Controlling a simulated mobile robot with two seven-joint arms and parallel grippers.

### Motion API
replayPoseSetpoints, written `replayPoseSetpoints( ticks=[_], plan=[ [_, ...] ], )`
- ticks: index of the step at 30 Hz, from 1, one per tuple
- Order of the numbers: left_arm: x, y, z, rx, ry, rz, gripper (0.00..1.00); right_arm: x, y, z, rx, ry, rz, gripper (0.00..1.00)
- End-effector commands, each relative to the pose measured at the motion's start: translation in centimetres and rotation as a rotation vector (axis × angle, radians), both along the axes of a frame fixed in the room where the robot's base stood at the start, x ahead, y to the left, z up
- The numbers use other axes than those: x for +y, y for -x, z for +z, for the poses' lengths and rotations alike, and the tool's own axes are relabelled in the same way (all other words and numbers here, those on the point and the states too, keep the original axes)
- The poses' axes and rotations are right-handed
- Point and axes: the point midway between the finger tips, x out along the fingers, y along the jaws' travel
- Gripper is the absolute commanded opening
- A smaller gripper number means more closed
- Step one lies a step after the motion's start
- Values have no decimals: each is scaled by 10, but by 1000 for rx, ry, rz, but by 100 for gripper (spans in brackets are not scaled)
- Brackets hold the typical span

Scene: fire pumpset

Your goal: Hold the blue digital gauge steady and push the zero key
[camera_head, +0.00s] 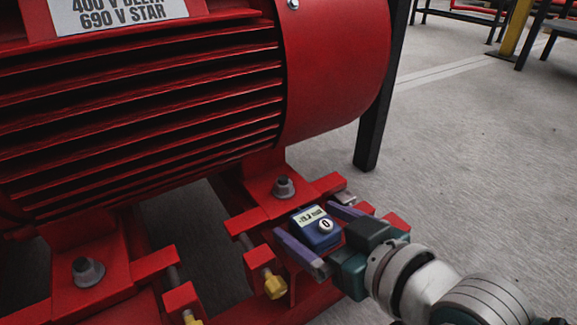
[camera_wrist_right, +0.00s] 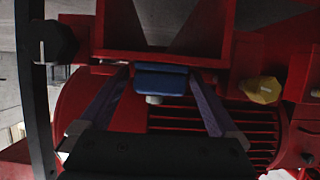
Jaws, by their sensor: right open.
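The blue digital gauge (camera_head: 316,229) sits on the red motor base beside a motor foot, with a small display and a round white key (camera_head: 326,226) marked 0 on its face. My right gripper (camera_head: 318,236) is open, with one purple finger on each side of the gauge. In the right wrist view a gap shows between each finger and the gauge. My left gripper is not in view.
The large red motor (camera_head: 150,100) fills the left and top. Yellow-headed bolts (camera_head: 274,284) and a grey foot bolt (camera_head: 284,187) stand close to the gauge. A black post (camera_head: 371,130) rises behind.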

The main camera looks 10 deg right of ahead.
Motion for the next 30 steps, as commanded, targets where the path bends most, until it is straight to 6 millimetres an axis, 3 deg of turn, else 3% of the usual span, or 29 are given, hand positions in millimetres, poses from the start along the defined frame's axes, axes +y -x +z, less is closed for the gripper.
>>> replayPoseSetpoints(
  ticks=[8,30],
  plan=[
    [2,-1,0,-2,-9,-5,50,0,-2,0,1,0,0,98],
    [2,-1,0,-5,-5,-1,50,0,-1,0,1,1,-1,15]
  ],
)
